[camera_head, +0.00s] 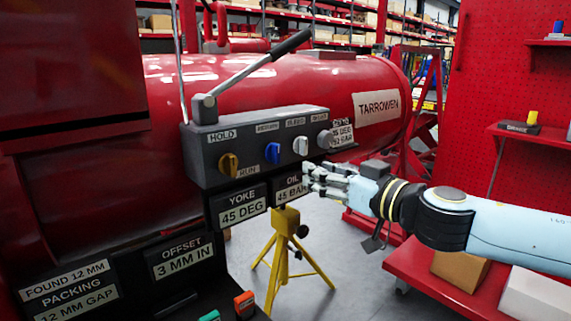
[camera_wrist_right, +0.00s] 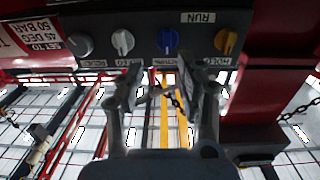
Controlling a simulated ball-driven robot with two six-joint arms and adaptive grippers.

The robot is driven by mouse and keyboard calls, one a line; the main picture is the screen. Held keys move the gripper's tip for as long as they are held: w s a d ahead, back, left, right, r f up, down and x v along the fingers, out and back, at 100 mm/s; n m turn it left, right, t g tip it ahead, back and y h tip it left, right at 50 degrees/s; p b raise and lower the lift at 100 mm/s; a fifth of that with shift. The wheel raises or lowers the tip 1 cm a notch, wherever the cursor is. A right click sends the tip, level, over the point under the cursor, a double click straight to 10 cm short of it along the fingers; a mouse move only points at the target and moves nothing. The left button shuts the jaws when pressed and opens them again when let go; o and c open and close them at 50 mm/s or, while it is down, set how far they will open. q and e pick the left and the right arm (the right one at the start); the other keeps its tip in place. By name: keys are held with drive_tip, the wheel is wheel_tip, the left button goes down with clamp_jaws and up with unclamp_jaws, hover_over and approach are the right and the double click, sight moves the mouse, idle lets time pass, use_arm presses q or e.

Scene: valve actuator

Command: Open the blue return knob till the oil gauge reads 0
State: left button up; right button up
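The blue knob (camera_head: 272,153) sits on the front of a dark grey control box, under a small label, between a yellow knob and a white one. It also shows in the right wrist view (camera_wrist_right: 167,41), ahead of and between my right fingertips. The oil gauge (camera_head: 291,190) is a black plate below the box and reads 45 BAR. My right gripper (camera_head: 308,181) is in front of the oil gauge's right end, below and right of the blue knob. In the wrist view (camera_wrist_right: 160,84) its fingers are apart with nothing held. My left gripper is out of view.
The yellow knob (camera_head: 228,165), white knob (camera_head: 300,146) and grey knob (camera_head: 324,139) share the panel. A lever (camera_head: 255,65) rises above the box. The yoke plate (camera_head: 241,206) reads 45 DEG. A yellow tripod (camera_head: 285,245) stands below; a red cart (camera_head: 440,280) is at lower right.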

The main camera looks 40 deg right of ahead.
sight(279, 150)
drive_tip(key=w+p, duration=0.3)
drive_tip(key=w+a+r+p, duration=0.1)
drive_tip(key=w+p, duration=0.2)
drive_tip(key=w+r+p, duration=0.1)
drive_tip(key=w+p, duration=0.2)
drive_tip(key=p, duration=0.1)
drive_tip(key=shift+w+a, duration=0.3)
drive_tip(key=shift+w, duration=0.05)
drive_tip(key=shift+w+f+y, duration=0.2)
drive_tip(key=shift+w+y, duration=0.1)
drive_tip(key=shift+w, duration=0.15)
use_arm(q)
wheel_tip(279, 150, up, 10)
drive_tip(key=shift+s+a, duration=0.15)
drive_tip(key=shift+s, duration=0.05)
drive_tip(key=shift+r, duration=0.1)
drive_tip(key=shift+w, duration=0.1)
use_arm(e)
clamp_jaws()
